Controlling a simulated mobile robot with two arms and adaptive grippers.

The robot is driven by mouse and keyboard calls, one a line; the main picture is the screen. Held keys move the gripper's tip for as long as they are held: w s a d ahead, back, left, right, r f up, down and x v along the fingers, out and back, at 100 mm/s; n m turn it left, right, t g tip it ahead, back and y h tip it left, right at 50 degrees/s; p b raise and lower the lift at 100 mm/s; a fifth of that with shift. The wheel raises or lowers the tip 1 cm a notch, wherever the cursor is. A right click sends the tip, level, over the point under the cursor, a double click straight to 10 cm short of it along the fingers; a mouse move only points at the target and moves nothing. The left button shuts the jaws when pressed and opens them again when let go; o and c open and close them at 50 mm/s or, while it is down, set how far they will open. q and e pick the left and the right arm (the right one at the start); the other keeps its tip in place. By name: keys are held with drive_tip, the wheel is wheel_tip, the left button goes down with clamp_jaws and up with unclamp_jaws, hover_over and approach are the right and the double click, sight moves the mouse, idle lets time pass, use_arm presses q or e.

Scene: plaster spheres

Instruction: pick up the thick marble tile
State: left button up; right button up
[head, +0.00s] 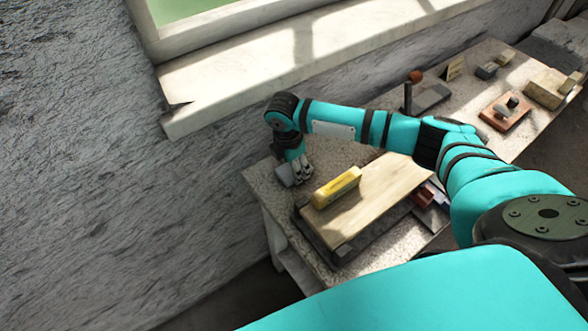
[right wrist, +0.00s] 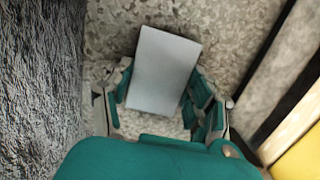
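A pale grey rectangular tile (right wrist: 163,72) lies between the fingers of my right gripper (right wrist: 160,85) in the right wrist view, over the speckled tabletop. In the head view the tile (head: 284,176) shows at the table's near left corner, partly covered by the gripper (head: 298,170). The right gripper points down there with its fingers apart, one on each side of the tile. The left finger is very close to the tile's edge; contact cannot be told. The right finger is splayed away at an angle. My left gripper is not in view.
A yellow block (head: 336,188) lies on a wooden board (head: 375,195) just right of the gripper. The stone-topped table (head: 385,243) holds several tools and blocks further back. The rough grey wall (head: 100,170) and window sill (head: 300,50) are close on the left.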

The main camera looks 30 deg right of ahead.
drive_tip(key=c, duration=0.8)
